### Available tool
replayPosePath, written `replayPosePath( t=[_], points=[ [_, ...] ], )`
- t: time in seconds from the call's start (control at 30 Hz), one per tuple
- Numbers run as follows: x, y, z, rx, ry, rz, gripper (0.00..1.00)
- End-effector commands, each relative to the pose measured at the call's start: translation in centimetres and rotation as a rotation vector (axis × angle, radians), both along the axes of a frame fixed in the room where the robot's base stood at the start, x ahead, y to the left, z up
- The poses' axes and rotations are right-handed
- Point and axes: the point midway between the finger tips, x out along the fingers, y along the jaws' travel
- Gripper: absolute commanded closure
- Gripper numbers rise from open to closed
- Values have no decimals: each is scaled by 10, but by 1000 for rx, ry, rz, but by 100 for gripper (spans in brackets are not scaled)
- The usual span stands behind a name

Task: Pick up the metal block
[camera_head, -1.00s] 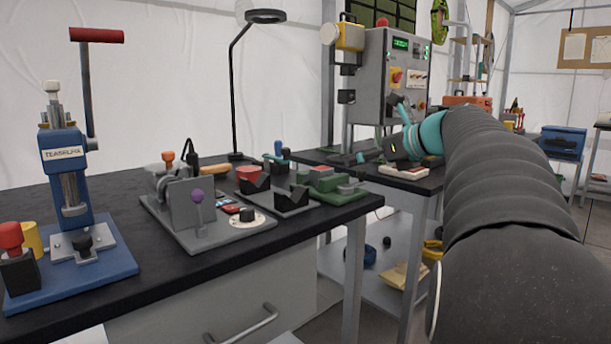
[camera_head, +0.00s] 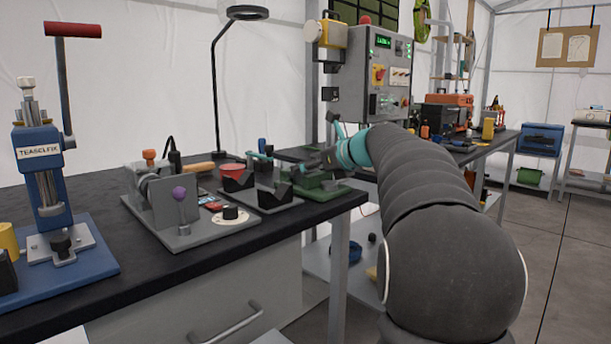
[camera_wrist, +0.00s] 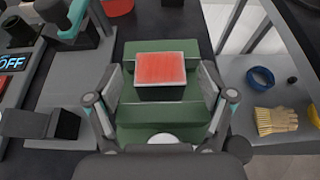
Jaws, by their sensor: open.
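The metal block (camera_wrist: 161,70) shows in the wrist view with a flat red top, pale rim and dark front side. It sits on a green fixture (camera_wrist: 152,112), which also shows in the head view (camera_head: 322,194) at the right end of the black bench. My gripper (camera_wrist: 160,84) is open, with one finger on each side of the block in the wrist view and nothing held. I cannot tell how high the fingertips are above the block. In the head view my gripper (camera_head: 326,160) hangs over the fixture and hides the block.
Left of the fixture are black V-blocks on a grey plate (camera_head: 268,206) and a red cup (camera_head: 232,170). A blue press (camera_head: 45,165) stands far left.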

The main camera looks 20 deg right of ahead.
Motion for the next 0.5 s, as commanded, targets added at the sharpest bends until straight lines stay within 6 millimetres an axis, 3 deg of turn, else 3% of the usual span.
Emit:
replayPosePath(
  t=[0.1,0.33,0.5],
  points=[
    [10,4,-5,0,1,2,19],
    [11,4,-5,0,0,0,21],
    [11,4,-5,0,0,0,64]
  ],
)
